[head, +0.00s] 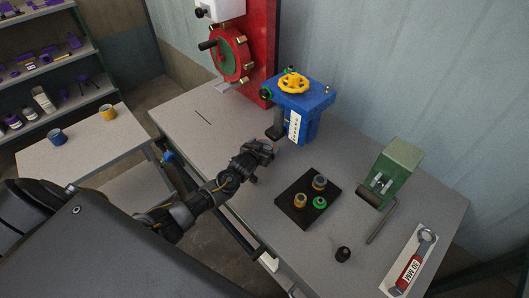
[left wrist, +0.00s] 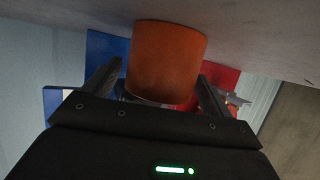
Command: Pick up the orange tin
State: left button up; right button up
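The orange tin (left wrist: 167,62) shows large in the left wrist view, which sees the scene upside down. It appears to stand upright on the grey workbench. My left gripper (left wrist: 160,78) has one finger on each side of the tin, with the fingers spread wide. A small gap shows beside the left-hand finger; firm contact is not visible. In the head view my left gripper (head: 265,148) is low over the bench, in front of the blue machine, and hides most or all of the tin. My right gripper is not in view.
The blue machine (head: 305,105), red machine (head: 259,45) and green press (head: 397,165) stand on the bench (head: 195,118). The bench's back left is clear.

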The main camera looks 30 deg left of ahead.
pick_arm(q)
jog(key=c, duration=1.1)
jog(key=shift+o, duration=0.2)
jog(key=shift+r, duration=0.2)
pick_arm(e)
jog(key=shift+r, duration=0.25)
